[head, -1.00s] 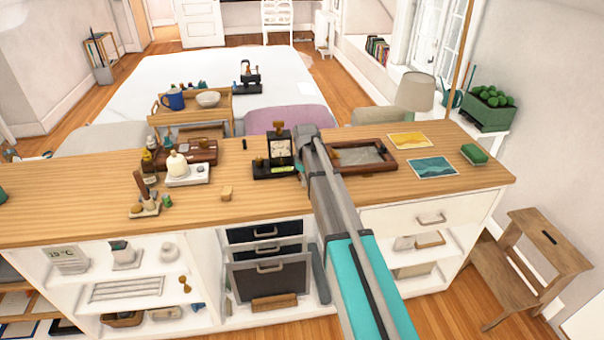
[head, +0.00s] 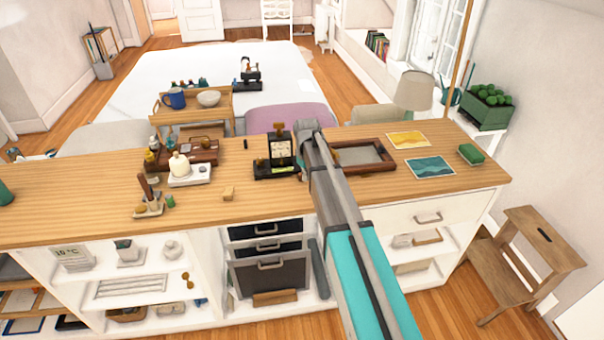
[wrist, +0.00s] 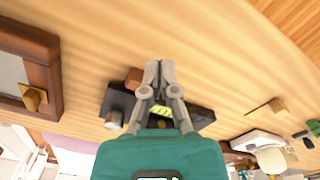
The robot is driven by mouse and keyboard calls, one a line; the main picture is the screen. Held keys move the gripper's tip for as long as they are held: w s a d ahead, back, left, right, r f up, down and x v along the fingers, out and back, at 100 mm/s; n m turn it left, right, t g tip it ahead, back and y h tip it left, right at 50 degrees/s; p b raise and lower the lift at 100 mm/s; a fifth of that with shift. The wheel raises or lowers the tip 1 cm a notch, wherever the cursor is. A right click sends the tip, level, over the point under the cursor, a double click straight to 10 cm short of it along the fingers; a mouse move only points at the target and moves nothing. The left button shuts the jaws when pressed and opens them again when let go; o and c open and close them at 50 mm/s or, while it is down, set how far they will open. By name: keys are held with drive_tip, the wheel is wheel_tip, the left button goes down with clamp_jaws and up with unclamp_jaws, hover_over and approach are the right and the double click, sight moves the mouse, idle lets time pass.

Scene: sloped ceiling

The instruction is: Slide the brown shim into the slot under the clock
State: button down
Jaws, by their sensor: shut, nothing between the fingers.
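The black clock (head: 280,150) stands upright on a dark base with a yellow-green label, on the wooden counter. In the wrist view its dark base (wrist: 199,117) shows partly behind my gripper. A brown block (wrist: 133,78), apparently the shim, is at the base's counter-front edge, beside my fingers. How far it sits in the slot cannot be told. My gripper (wrist: 158,64) is shut and empty, its tips just above that edge. In the head view my arm covers the brown block and the fingertips.
A wooden picture frame (head: 378,167) lies right of the clock. A small tan block (head: 228,194) lies front left, with a white burner-like stand (head: 190,175) behind it. The counter's front strip is mostly clear.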

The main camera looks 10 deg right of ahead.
drive_tip(key=shift+s+r+p, duration=0.2)
drive_tip(key=shift+r+p, duration=0.1)
drive_tip(key=shift+r, duration=0.15)
drive_tip(key=s+m, duration=0.6)
drive_tip(key=s, duration=2)
drive_tip(key=shift+s, duration=0.2)
drive_tip(key=w+r+n+p, duration=0.2)
drive_tip(key=w+n, duration=0.4)
drive_tip(key=w, duration=2.2)
drive_tip(key=shift+r, duration=0.2)
drive_tip(key=shift+f, duration=0.15)
